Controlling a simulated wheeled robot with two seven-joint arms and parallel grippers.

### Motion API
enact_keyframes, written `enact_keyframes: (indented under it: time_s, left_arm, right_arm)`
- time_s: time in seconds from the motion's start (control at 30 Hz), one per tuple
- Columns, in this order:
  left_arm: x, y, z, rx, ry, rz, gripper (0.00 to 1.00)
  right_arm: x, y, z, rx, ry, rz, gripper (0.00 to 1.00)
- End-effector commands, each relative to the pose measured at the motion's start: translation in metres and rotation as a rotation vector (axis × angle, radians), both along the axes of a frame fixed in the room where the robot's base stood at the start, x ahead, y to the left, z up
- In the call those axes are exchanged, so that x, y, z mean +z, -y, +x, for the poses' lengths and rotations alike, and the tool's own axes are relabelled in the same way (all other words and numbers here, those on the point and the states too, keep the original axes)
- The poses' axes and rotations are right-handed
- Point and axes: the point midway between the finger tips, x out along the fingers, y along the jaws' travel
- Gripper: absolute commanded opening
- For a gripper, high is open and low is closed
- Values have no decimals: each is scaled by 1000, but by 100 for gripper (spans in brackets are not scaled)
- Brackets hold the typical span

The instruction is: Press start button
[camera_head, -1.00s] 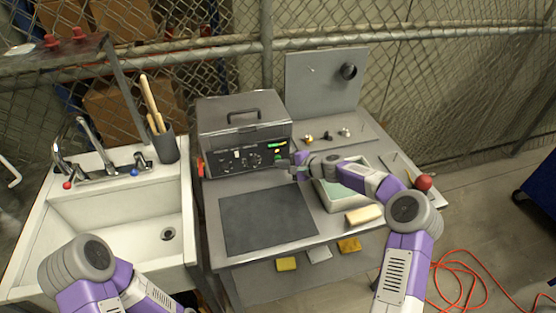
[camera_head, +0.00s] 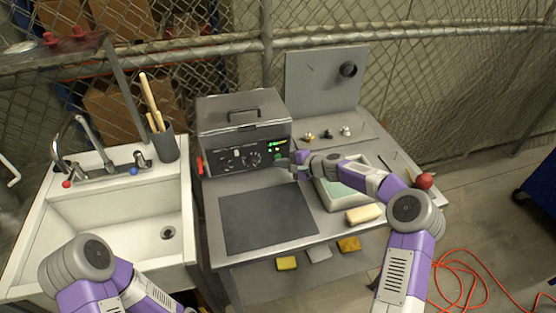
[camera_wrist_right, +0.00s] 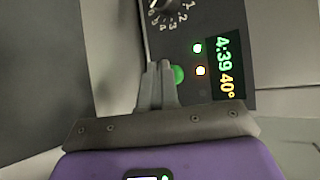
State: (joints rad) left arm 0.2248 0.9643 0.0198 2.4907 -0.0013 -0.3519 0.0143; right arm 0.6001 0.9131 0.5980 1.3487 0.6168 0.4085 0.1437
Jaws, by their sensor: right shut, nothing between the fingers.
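The grey tank machine (camera_head: 243,122) stands at the back left of the grey table. Its black front panel carries dials, a lit green display and a round green button (camera_head: 278,157). My right gripper (camera_head: 283,162) is at the right end of this panel, close to the button. In the right wrist view the gripper's fingers (camera_wrist_right: 162,68) are shut and empty. Their tips lie right beside the green button (camera_wrist_right: 179,75), partly overlapping its edge; I cannot tell whether they touch it. The display (camera_wrist_right: 225,68) reads 4:39 and 40°. My left gripper is out of view.
A black mat (camera_head: 268,218) lies in front of the machine. A tray (camera_head: 327,197) stands under my right forearm, with a pale block (camera_head: 364,214) in front. A white sink (camera_head: 120,215) is at left. A red ball (camera_head: 424,181) sits at the right edge.

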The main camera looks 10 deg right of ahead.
Motion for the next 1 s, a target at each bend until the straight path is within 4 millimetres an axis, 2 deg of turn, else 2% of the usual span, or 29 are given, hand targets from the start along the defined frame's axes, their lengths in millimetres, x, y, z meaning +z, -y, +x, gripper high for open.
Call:
enact_keyframes:
  time_s: [0.1,0.53,1.0]
  left_arm:
    - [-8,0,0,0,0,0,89]
    - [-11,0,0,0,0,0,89]
    - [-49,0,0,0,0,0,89]
  right_arm:
    - [-2,1,-7,0,0,-2,0]
    - [-1,1,-13,0,0,0,0]
    - [-3,2,-56,1,0,-1,0]
